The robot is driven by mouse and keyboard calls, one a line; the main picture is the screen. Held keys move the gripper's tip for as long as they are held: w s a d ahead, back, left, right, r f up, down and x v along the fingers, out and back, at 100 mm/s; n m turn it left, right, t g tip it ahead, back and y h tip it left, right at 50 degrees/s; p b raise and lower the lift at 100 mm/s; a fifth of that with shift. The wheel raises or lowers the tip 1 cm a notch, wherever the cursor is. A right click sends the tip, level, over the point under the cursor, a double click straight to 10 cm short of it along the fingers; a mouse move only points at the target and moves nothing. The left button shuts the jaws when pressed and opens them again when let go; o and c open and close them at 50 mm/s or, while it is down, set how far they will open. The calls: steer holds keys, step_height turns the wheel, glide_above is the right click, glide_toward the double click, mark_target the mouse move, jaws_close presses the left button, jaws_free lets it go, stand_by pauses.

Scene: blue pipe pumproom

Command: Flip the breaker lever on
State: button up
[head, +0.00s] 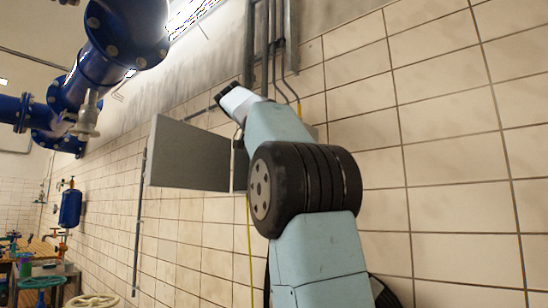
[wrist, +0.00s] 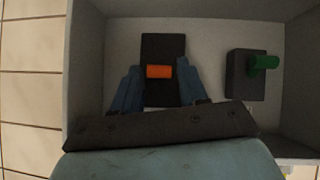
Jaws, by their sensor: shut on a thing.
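In the wrist view, an orange lever (wrist: 159,72) sits on a tall black breaker plate (wrist: 162,47) at the back of an open grey box. My gripper (wrist: 160,76) has its two blue fingers on either side of the orange lever, shut on it. The fingertips lie in front of the black plate, and small gaps beside the lever are hard to judge. In the head view, my arm reaches to the box at the wall; the gripper and the lever are hidden behind my arm and the box's grey door (head: 188,155).
A green lever (wrist: 264,62) on a dark block (wrist: 241,80) is to the right inside the box. The box's side wall (wrist: 86,60) stands close on the left. Conduits (head: 272,50) run up the tiled wall. Blue pipes (head: 95,75) and valve wheels (head: 92,301) are at the left.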

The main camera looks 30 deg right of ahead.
steer(key=shift+w+d+y, duration=0.1)
steer(key=shift+y, duration=0.4)
steer(key=o, duration=0.8)
steer(key=shift+w+d, duration=0.1)
steer(key=shift+w, duration=0.05)
steer(key=shift+o, duration=1)
steer(key=shift+r, duration=0.15)
steer(key=v, duration=0.7)
steer(key=shift+a, duration=0.25)
steer(key=shift+c, duration=0.3)
